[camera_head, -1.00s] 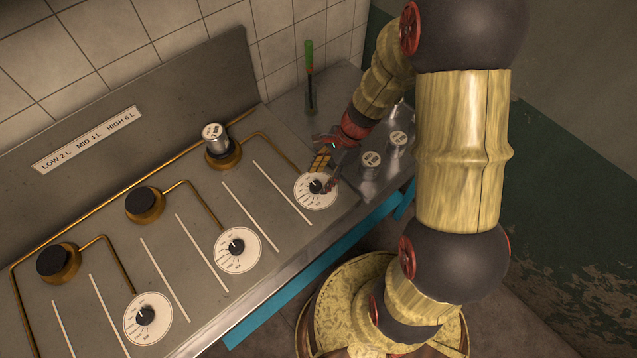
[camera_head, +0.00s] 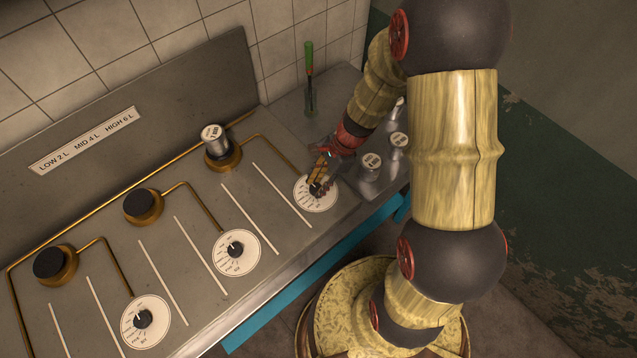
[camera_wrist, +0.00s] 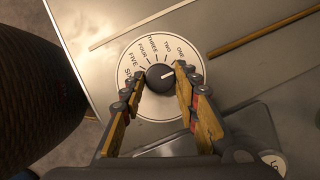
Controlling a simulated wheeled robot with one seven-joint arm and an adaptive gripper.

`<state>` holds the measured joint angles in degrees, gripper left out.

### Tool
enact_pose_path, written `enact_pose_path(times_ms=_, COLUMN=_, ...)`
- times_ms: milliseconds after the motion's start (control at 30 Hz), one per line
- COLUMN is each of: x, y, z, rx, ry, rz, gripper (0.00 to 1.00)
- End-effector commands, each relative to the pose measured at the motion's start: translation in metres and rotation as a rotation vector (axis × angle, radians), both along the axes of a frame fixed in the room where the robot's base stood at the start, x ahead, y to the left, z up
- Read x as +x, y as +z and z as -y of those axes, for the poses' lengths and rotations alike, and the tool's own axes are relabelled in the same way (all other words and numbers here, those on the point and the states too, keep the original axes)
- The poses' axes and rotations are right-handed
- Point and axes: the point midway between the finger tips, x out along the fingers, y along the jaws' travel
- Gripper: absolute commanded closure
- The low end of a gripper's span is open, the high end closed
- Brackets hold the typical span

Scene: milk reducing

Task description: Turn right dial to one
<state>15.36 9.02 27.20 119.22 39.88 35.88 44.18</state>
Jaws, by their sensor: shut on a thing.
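The right dial (camera_head: 316,194) is a white disc on the metal counter with a black knob at its centre. In the wrist view the dial (camera_wrist: 150,50) shows ONE, TWO, THREE, FOUR, FIVE and part of SIX. My gripper (camera_wrist: 160,85) has its two yellow fingers on either side of the black knob (camera_wrist: 160,77), shut on it. The knob's white pointer line aims to the upper right, roughly between TWO and ONE or towards ONE. In the head view my gripper (camera_head: 320,182) reaches the dial from above and partly hides it.
A metal canister (camera_head: 213,139) stands on the rightmost burner (camera_head: 223,158). A middle dial (camera_head: 237,252) and a left dial (camera_head: 145,322) are further left. A green-handled tool (camera_head: 309,72) stands at the back.

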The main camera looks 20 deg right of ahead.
Motion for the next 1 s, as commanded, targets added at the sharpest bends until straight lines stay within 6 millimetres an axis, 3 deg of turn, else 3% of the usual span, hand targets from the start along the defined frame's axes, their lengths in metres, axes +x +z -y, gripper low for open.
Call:
enact_pose_path(times_ms=333, x=0.0003, y=0.0001, z=0.0001, rx=0.0, ry=0.0, rz=0.001, gripper=0.95)
enact_pose_path(times_ms=467, x=0.0006, y=0.0011, z=0.0, rx=0.0, ry=0.021, rz=0.0, gripper=0.95)
enact_pose_path(times_ms=800, x=0.0037, y=0.0033, z=-0.0008, rx=0.0, ry=0.36, rz=0.0, gripper=0.95)
enact_pose_path(times_ms=1000, x=0.0044, y=0.001, z=-0.0003, rx=0.0, ry=0.439, rz=0.001, gripper=0.95)
